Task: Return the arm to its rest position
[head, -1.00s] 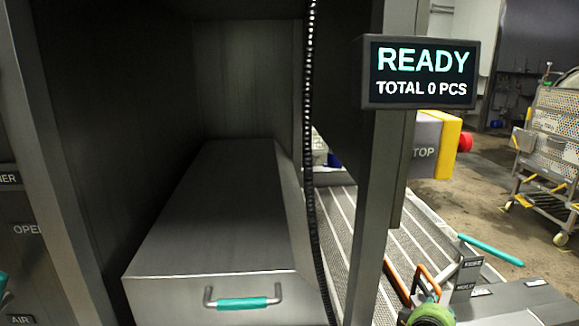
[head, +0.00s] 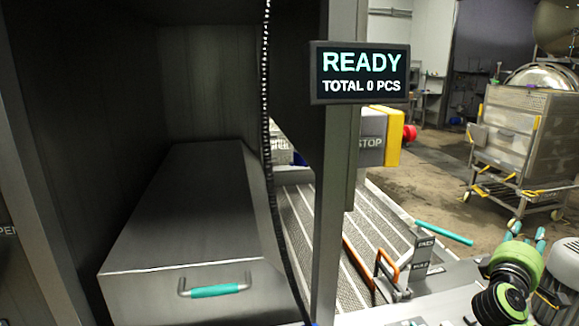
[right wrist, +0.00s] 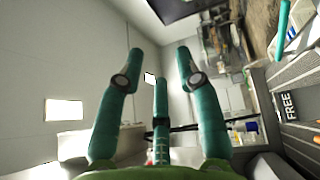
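My right gripper (head: 527,232) is at the lower right of the head view, on a green and black wrist, with its teal fingers pointing up and away. In the right wrist view the fingers of this gripper (right wrist: 160,68) are spread apart with nothing between them. It is clear of the lever and the cabinet. My left gripper is not in view.
A steel cabinet holds a box-shaped cover (head: 190,210) with a teal handle (head: 214,290). A READY display (head: 360,74) is on its post. A slatted conveyor (head: 300,215), an orange lever (head: 388,266) and a teal bar (head: 444,234) lie right of it. A wheeled cart (head: 505,140) stands behind.

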